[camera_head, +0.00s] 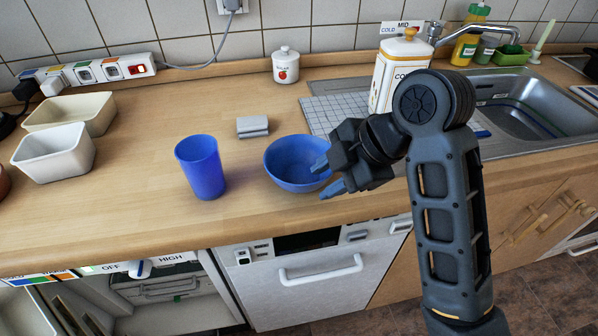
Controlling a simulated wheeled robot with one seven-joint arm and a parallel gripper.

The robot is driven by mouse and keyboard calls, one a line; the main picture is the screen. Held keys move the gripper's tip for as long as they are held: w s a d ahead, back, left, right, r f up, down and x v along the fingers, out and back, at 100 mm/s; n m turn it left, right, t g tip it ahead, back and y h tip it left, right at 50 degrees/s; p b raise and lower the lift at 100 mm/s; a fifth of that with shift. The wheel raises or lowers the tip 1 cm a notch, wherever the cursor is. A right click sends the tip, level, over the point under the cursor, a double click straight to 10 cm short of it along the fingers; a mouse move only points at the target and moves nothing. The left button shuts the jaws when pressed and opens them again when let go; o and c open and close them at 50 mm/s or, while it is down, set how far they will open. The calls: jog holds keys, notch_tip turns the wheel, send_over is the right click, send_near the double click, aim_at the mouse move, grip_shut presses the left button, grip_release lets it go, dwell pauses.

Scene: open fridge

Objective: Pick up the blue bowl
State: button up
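The blue bowl (285,165) stands upright on the wooden counter near its front edge, left of my arm. It looks empty. My gripper (326,177) is at the bowl's right side, with its two blue fingertips spread apart. One fingertip overlaps the bowl's right rim in the picture; the other is nearer the counter's front edge. I cannot tell whether the fingertip touches the rim. Nothing is seen held between the fingers. My wrist hides a little of the counter right of the bowl.
A blue cup (201,168) stands left of the bowl, and a small grey block (252,126) lies behind. A white canister (394,77) and drying mat (325,115) are behind my gripper. The sink (535,110) is right. Two containers (55,152) (72,112) stand far left.

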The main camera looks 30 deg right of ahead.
aim_at(312, 185)
jog(key=x, duration=0.5)
jog(key=shift+w+r+p, duration=0.2)
jog(key=shift+w+p, duration=0.05)
jog(key=shift+p, duration=0.05)
grip_shut()
